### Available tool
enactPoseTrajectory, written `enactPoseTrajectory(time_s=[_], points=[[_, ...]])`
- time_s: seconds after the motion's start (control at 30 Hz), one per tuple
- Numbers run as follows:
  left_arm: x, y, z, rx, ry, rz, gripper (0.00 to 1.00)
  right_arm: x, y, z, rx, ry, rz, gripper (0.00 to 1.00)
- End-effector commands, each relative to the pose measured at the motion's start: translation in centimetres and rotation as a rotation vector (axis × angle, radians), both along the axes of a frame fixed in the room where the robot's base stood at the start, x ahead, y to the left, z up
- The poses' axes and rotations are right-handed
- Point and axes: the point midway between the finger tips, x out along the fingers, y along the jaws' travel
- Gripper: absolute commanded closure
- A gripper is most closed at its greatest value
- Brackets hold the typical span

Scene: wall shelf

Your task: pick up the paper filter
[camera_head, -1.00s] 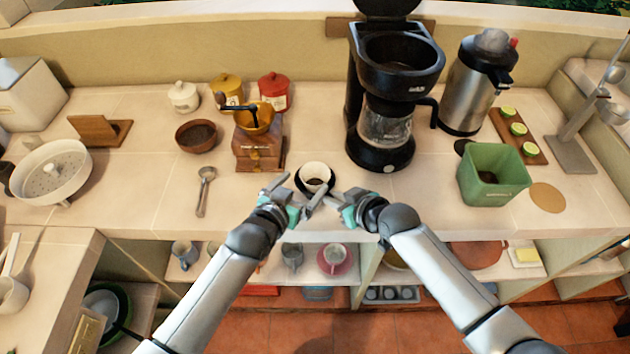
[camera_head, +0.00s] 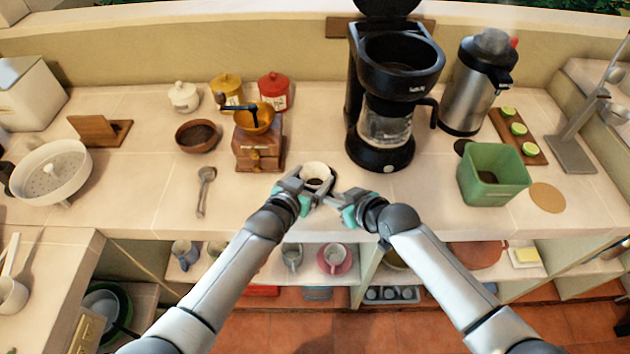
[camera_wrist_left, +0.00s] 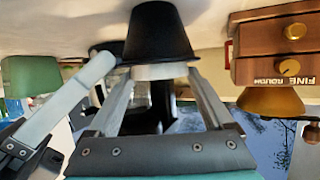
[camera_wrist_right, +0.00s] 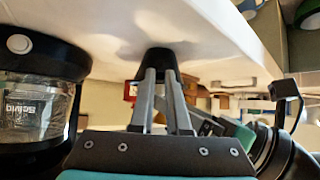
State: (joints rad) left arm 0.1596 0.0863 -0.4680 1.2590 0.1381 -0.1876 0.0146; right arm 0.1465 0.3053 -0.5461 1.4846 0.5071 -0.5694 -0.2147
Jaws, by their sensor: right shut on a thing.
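The white paper filter (camera_head: 316,170), with dark grounds inside, sits in a black holder (camera_wrist_left: 160,32) near the counter's front edge. In the left wrist view the filter's pale rim (camera_wrist_left: 165,71) shows beyond the holder. My left gripper (camera_head: 308,185) is open, with its fingers on either side of the rim; contact is unclear. My right gripper (camera_wrist_right: 162,75) is shut on the black holder at its front right side. My grippers partly hide the holder in the head view.
The coffee maker (camera_head: 382,150) stands close behind on the right, its top open. The wooden grinder (camera_head: 258,150) is at the back left. A spoon (camera_head: 205,190) lies further left, and a green bin (camera_head: 493,180) stands right.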

Motion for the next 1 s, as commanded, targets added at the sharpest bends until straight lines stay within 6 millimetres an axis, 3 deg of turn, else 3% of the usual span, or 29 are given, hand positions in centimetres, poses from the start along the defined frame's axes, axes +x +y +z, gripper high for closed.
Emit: enactPoseTrajectory(time_s=[0.07,0.43,0.77,1.0], points=[[0.0,0.0,0.0,0.0,0.001,0.0,0.27,0.0,0.0,0.0,-0.001,0.001,0.0,1.0],[0.0,0.0,0.0,0.001,0.001,0.0,0.69,0.0,0.0,0.0,-0.001,0.001,0.0,1.0],[0.0,0.0,0.3,0.0,-0.001,0.0,0.69,0.0,0.0,0.0,-0.001,0.001,0.0,1.0],[0.0,0.1,2.9,0.0,-0.005,0.0,0.69,0.0,0.0,0.0,-0.001,0.001,0.0,1.0]])
